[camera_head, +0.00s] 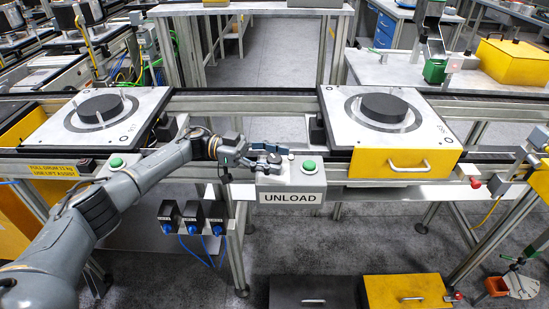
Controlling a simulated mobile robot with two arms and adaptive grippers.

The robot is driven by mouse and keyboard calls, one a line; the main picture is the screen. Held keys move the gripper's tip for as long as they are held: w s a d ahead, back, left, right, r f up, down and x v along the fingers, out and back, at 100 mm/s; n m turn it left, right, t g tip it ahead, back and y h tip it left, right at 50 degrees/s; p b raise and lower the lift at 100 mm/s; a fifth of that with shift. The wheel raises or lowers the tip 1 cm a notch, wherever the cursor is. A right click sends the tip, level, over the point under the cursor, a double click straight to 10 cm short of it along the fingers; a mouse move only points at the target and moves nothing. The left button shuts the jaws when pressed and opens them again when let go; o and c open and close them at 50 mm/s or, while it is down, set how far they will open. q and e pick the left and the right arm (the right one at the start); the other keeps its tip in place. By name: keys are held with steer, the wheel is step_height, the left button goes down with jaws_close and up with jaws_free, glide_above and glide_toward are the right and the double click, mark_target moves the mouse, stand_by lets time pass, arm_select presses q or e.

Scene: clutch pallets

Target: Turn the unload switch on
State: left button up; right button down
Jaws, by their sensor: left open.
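The unload switch box (291,181) is a grey box with a white "UNLOAD" label, mounted on the front rail of the conveyor near the middle of the head view. A round green button (309,167) sits on its top at the right. A small pale knob (291,157) shows at its back edge. My left gripper (274,158) reaches in from the left and is open over the left part of the box top. Its fingers hide that part, and I cannot tell whether they touch a switch there. My right gripper is not in view.
Pallets with dark discs stand on the conveyor at left (78,127) and right (361,139). A yellow drawer (374,163) is under the right pallet. Dark connector boxes with blue cables (192,217) hang below the rail. Open floor (345,235) lies below the switch box.

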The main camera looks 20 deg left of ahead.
arm_select(q)
steer(key=shift+a, duration=0.1)
steer(key=a, duration=1.2)
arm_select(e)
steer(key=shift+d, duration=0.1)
arm_select(q)
steer(key=shift+d, duration=0.1)
